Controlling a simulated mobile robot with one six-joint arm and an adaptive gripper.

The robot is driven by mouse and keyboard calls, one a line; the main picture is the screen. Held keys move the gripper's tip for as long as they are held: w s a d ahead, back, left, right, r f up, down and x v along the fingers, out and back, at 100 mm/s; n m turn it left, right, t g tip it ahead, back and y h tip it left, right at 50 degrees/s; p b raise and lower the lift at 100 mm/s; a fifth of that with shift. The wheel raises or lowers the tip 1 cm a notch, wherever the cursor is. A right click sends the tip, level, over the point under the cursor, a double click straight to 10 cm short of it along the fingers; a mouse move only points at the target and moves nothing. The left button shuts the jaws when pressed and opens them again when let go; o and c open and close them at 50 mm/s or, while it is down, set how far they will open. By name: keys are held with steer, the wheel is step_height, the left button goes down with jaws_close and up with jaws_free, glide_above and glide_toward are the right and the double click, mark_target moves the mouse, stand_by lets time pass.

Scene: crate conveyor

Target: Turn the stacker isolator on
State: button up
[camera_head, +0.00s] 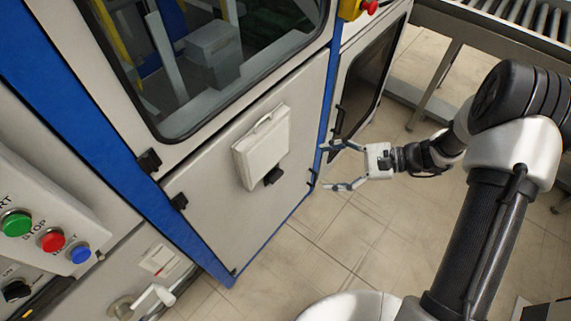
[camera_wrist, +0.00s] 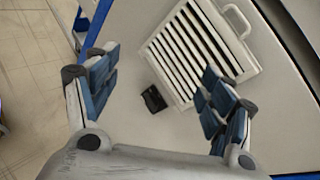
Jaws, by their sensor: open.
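A black rotary knob (camera_head: 15,290) with an "ON" marking sits on the panel at the lower left in the head view. A pale lever handle (camera_head: 152,300) shows on the lower cabinet to its right. I cannot tell for certain which is the stacker isolator. My gripper (camera_head: 325,167) is open and empty, in front of the machine's lower door and far right of both. In the wrist view my open gripper (camera_wrist: 160,65) faces a white slatted box (camera_wrist: 203,50) and a black latch (camera_wrist: 153,98), with nothing between its fingers.
Green (camera_head: 16,223), red (camera_head: 52,239) and blue (camera_head: 80,253) buttons are on the left panel. A red emergency button (camera_head: 370,6) is at the top. A roller conveyor (camera_head: 500,18) stands at the upper right. Tiled floor (camera_head: 330,240) is clear below my gripper.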

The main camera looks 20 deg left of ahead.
step_height(320, 180, down, 13)
steer(key=w+m+t+y, duration=0.2)
steer(key=m+t+y, duration=0.15)
steer(key=m, duration=0.25)
steer(key=m+t, duration=0.6)
glide_toward(279, 178)
steer(key=shift+h, duration=0.35)
steer(key=b+x, duration=0.1)
steer(key=x, duration=0.2)
steer(key=b+x, duration=0.1)
steer(key=x, duration=0.1)
steer(key=b+x, duration=0.1)
steer(key=x, duration=0.2)
steer(key=shift+a+r, duration=0.35)
steer(key=c, duration=1.1)
steer(key=shift+o, duration=0.2)
